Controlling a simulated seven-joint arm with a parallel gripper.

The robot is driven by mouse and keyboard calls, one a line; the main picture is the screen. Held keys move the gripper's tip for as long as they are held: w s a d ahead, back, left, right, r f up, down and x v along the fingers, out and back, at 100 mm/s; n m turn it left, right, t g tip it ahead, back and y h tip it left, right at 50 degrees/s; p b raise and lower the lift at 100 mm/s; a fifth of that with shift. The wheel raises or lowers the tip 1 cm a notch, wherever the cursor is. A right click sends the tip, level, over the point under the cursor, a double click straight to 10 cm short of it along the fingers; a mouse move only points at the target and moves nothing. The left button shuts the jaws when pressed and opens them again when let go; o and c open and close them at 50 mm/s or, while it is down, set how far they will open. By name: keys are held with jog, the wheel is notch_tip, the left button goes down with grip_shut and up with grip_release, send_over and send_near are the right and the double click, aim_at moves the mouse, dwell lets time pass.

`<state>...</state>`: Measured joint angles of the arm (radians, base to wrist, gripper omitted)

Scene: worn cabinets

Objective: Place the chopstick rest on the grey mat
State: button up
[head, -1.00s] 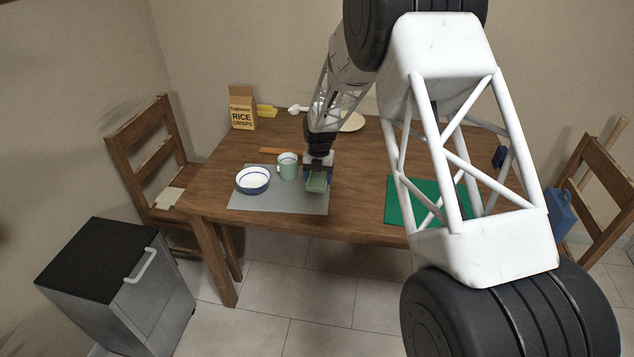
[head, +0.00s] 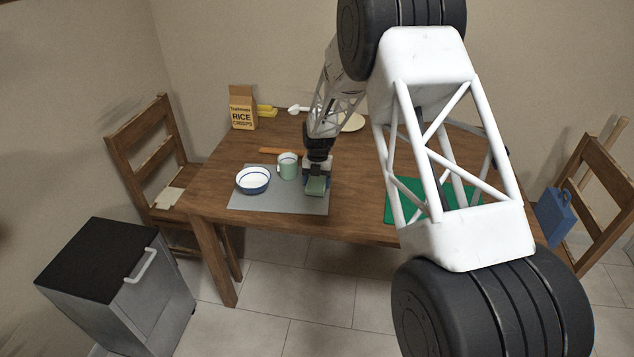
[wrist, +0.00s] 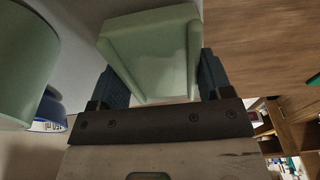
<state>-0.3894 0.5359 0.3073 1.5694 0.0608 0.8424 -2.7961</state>
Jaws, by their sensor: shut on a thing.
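The chopstick rest (head: 316,187) is a small pale green block with raised edges. My gripper (head: 316,178) is shut on it, over the right part of the grey mat (head: 285,203). In the wrist view the chopstick rest (wrist: 153,52) sits between the two blue fingers of my gripper (wrist: 155,85). The grey mat also shows behind it in the wrist view (wrist: 75,50). I cannot tell whether the rest touches the mat or is just above it.
A green mug (head: 287,166) and a blue-rimmed white bowl (head: 253,180) stand on the mat, left of my gripper. A cereal box (head: 242,107) stands at the back left. A green mat (head: 403,186) lies to the right. The table front (head: 358,222) between the mats is clear.

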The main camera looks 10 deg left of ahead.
aim_at(318, 179)
jog(key=shift+f, duration=0.2)
jog(key=shift+f, duration=0.15)
jog(key=o, duration=1.1)
jog(key=shift+c, duration=0.2)
notch_tip(318, 179, up, 12)
jog(key=w, duration=0.1)
jog(key=shift+w, duration=0.25)
dwell(0.6)
